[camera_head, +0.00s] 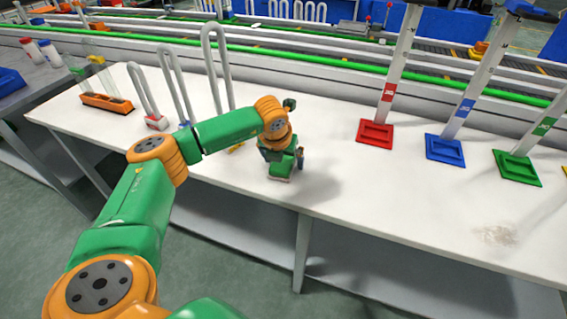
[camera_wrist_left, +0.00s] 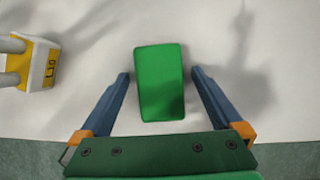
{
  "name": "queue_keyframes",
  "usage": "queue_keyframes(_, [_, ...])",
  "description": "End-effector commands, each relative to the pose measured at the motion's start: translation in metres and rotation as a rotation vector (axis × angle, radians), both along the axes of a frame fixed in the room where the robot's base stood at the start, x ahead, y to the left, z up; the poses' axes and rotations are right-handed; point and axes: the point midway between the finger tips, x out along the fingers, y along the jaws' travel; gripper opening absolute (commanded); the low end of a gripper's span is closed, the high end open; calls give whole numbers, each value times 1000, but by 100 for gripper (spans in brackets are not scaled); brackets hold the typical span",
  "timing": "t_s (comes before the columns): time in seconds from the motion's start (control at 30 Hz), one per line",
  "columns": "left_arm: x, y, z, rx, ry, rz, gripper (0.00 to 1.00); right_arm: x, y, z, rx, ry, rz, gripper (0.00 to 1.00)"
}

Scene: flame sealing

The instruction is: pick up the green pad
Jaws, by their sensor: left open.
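The green pad (camera_wrist_left: 160,88) is a plain upright rectangle in the left wrist view, on the white table top. My left gripper (camera_wrist_left: 160,74) is open, with one blue finger on each side of the pad. A gap shows between each finger and the pad. In the head view the left gripper (camera_head: 296,163) points down near the table's front edge. There I cannot tell the pad apart from the green gripper body. My right gripper is not in view.
A white block with a yellow L10 label (camera_wrist_left: 42,65) lies left of the gripper. Red (camera_head: 376,134), blue (camera_head: 445,150) and green (camera_head: 517,168) stands with tall posts are to the right. Looped grey tubes (camera_head: 217,65) stand behind my arm. The front right table is mostly clear.

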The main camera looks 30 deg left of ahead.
Motion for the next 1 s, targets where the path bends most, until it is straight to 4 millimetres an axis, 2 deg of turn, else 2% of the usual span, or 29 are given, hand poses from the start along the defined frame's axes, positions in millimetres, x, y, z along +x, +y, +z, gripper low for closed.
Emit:
queue_keyframes(0.33, [0,0,-4,-1,0,0,100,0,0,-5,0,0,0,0])
queue_keyframes(0.37, [0,0,-4,-1,0,0,95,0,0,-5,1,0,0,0])
queue_keyframes(0.63, [0,0,-3,-1,0,0,22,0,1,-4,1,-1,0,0])
queue_keyframes(0.67, [0,0,-3,-1,0,0,18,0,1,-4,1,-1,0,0])
queue_keyframes(0.87, [0,0,-2,-1,0,0,18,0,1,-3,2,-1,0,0])
queue_keyframes(0.97, [0,0,4,0,-1,0,18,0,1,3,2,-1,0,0])
queue_keyframes(1.0, [1,0,6,-1,-4,0,18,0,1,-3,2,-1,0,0])
